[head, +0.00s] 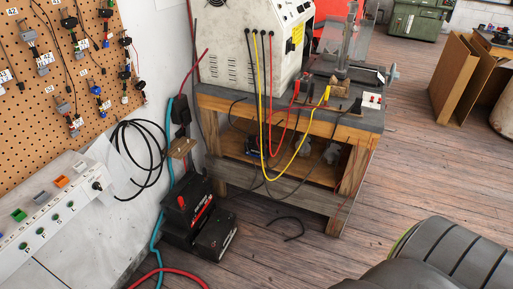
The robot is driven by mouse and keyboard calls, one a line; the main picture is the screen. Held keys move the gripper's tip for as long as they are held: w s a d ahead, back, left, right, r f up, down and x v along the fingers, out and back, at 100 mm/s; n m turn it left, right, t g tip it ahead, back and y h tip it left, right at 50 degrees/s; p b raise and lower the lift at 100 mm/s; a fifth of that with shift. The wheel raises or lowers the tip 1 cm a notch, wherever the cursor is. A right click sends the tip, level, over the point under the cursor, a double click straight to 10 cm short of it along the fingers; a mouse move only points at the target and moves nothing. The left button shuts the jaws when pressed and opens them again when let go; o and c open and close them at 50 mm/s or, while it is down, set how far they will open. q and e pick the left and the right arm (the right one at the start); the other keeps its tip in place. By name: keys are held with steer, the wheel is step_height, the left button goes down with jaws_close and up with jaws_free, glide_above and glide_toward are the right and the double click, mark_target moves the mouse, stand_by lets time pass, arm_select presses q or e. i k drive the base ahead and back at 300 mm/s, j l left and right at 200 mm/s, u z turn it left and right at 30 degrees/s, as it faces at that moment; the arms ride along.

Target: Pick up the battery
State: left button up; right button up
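A black battery-like box (215,236) sits on the wood floor at the foot of the white wall, left of the workbench. Right behind it stands a similar dark unit (183,212) with a red part on top and a red-edged label. I cannot tell for sure which of the two is the battery. Neither of my grippers shows in the head view.
A wooden workbench (275,112) carries a cream test machine (248,45) with red, yellow and black leads hanging down. Teal and red hoses run along the floor at left. A black ribbed object (440,258) fills the lower right.

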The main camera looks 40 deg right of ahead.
mark_target(251, 142)
steer(key=i+l, duration=1.3)
steer(key=i+l+z, duration=0.05)
steer(key=i, duration=0.05)
